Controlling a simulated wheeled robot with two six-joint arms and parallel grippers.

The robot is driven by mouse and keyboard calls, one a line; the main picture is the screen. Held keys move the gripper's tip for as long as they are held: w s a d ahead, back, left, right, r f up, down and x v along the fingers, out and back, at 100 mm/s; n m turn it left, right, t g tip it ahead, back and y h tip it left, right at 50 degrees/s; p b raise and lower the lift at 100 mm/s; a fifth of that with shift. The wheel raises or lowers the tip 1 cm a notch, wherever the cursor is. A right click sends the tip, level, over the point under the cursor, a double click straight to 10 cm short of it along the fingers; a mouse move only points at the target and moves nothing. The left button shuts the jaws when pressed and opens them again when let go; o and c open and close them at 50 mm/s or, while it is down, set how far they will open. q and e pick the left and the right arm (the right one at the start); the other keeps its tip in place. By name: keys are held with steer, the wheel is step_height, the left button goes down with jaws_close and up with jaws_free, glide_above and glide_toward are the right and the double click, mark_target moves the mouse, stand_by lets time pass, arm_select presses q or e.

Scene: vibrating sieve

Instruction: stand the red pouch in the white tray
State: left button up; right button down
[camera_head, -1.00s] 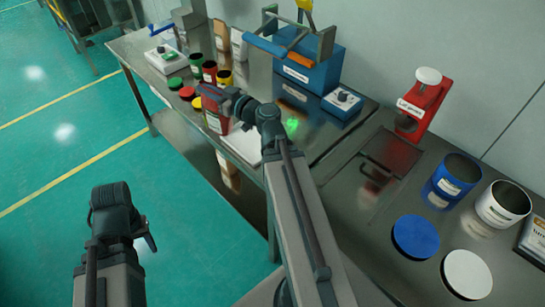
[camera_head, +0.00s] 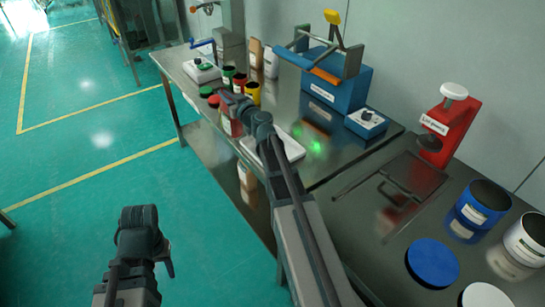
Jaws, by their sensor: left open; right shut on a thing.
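The red pouch (camera_head: 230,124), with a white label, is upright in my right gripper (camera_head: 232,103), at the front edge of the far metal table. My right gripper is shut on its upper part, and the gripper hides some of the pouch. The white tray (camera_head: 290,147) lies flat on the table just right of the pouch, partly hidden by my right arm. From this angle I cannot tell whether the pouch touches the table or the tray. My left gripper (camera_head: 142,238) is open and empty over the green floor at the lower left, away from the table.
Green, red and yellow cans (camera_head: 239,83) with lids stand behind the pouch. A blue sieve machine (camera_head: 335,90) and a blue control box (camera_head: 366,123) stand behind the tray. A red lid press (camera_head: 450,125), blue can (camera_head: 477,212) and blue lid (camera_head: 433,262) are on the right-hand table.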

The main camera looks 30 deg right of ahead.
steer(key=shift+w+f, duration=0.35)
steer(key=shift+w, duration=0.5)
steer(key=s+d+f+b, duration=0.1)
steer(key=s+d, duration=0.9)
steer(key=shift+s+f, duration=0.15)
steer(key=shift+s, duration=0.35)
steer(key=f+b, duration=0.2)
steer(key=d+f+b, duration=0.1)
steer(key=b, duration=0.1)
steer(key=shift+s+f, duration=0.3)
steer(key=shift+s, duration=0.1)
steer(key=shift+a, duration=0.1)
steer(key=shift+f, duration=0.2)
steer(key=c, duration=1)
jaws_free()
